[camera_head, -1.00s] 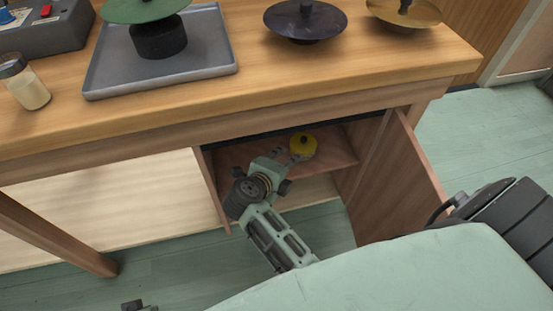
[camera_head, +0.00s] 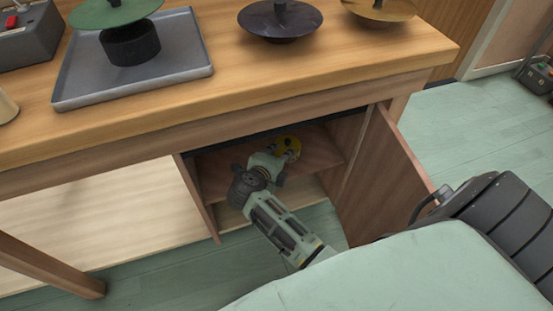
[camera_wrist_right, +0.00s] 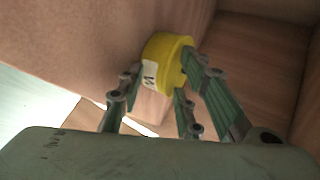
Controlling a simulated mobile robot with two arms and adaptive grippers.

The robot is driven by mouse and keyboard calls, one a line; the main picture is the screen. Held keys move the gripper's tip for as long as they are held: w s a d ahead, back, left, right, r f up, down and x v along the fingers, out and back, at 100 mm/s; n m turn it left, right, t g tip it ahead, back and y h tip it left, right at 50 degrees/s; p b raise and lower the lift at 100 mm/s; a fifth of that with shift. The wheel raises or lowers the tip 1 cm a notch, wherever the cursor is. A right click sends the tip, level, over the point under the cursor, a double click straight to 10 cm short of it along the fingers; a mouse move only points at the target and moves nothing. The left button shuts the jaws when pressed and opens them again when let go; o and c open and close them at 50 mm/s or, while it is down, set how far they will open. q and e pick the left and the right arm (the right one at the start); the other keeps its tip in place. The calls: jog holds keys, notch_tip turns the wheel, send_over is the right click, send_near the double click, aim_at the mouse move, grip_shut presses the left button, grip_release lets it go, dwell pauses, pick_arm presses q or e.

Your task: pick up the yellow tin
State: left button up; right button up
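The yellow tin (camera_head: 288,143) is on the shelf inside the open cabinet under the counter. My right gripper (camera_head: 281,156) reaches into the cabinet at the tin. Its fingers (camera_wrist_right: 167,75) are spread, with the tin between or just beyond their tips. I cannot tell whether they touch it. My left gripper is out of view.
The cabinet door (camera_head: 387,180) stands open to the right of my arm. The counter (camera_head: 330,75) above holds a grey tray (camera_head: 190,65), a dark disc (camera_head: 280,22) and a brass disc (camera_head: 378,10). The cabinet walls are close around the gripper.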

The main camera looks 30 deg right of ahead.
jog(key=shift+c, duration=0.3)
jog(key=c, duration=0.7)
grip_shut()
